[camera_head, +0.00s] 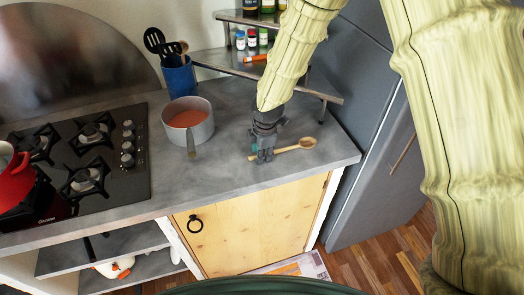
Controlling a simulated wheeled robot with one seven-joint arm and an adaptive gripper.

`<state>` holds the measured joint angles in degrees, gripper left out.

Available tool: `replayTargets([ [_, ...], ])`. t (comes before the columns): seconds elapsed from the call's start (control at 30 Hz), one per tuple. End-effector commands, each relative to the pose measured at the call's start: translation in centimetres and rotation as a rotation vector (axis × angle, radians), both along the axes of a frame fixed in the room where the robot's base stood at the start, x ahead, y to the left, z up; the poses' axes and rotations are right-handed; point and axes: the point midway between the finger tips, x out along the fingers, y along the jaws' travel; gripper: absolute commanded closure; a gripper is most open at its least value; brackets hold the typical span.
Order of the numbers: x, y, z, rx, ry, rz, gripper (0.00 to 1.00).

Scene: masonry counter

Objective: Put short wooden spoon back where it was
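The short wooden spoon (299,145) is at the right part of the grey counter, close to its front edge. Its bowl points right and its handle runs left, past my gripper. My gripper (265,156) points down over the handle, with its fingertips at the handle. The handle's end shows just left of the fingers. I cannot tell whether the fingers are closed on the handle or only around it, or whether the spoon touches the counter.
A pot of orange-red soup (201,129) stands left of my gripper. A blue utensil holder (178,78) is behind it. A gas hob (120,185) with a red pot (12,180) is at left. A metal shelf (222,62) with jars stands behind. Counter between pot and gripper is clear.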

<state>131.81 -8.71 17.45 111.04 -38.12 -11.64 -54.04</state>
Motion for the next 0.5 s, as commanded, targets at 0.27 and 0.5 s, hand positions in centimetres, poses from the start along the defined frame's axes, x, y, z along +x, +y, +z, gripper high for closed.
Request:
replayTargets([
  [0.27,0.0,0.0,-0.6,0.0,0.0,0.0,0.65],
  [0.5,-0.4,-0.2,2.0,0.002,-0.001,-0.002,0.65],
])
